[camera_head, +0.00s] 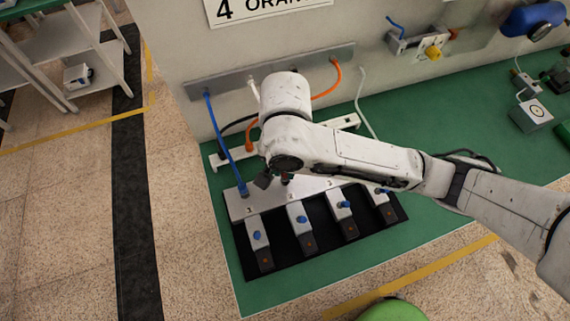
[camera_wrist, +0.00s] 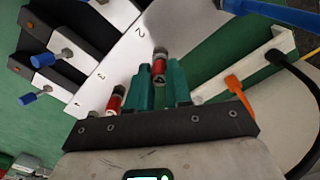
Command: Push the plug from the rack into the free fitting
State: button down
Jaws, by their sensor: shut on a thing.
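My gripper (camera_wrist: 162,85) shows in the wrist view with its two teal fingers close together over the pale plate (camera_wrist: 115,60). In the head view my own arm hides most of it. It is shut on the plug, though the hold is mostly hidden. A red-banded part (camera_wrist: 158,66) shows between the fingertips near the number 2; I cannot tell whether it is the plug or a fitting. A similar red-banded fitting (camera_wrist: 115,100) stands near number 3. The white rack (camera_wrist: 262,54) lies to the right in the wrist view, and behind my arm in the head view (camera_head: 342,122).
A blue hose (camera_head: 222,140) runs to the plate's left end. Orange (camera_wrist: 240,97) and black (camera_wrist: 301,72) hoses curve near the rack. Several grey blocks with blue knobs (camera_head: 298,219) stand in front of the plate.

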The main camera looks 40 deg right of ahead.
jog(key=shift+f+b, duration=0.5)
jog(key=shift+f, duration=0.25)
jog(key=c, duration=1)
grip_release()
jog(key=shift+r, duration=0.1)
jog(key=shift+o, duration=0.2)
notch_tip(320, 180, up, 11)
jog(key=p, duration=0.3)
jog(key=shift+f, duration=0.2)
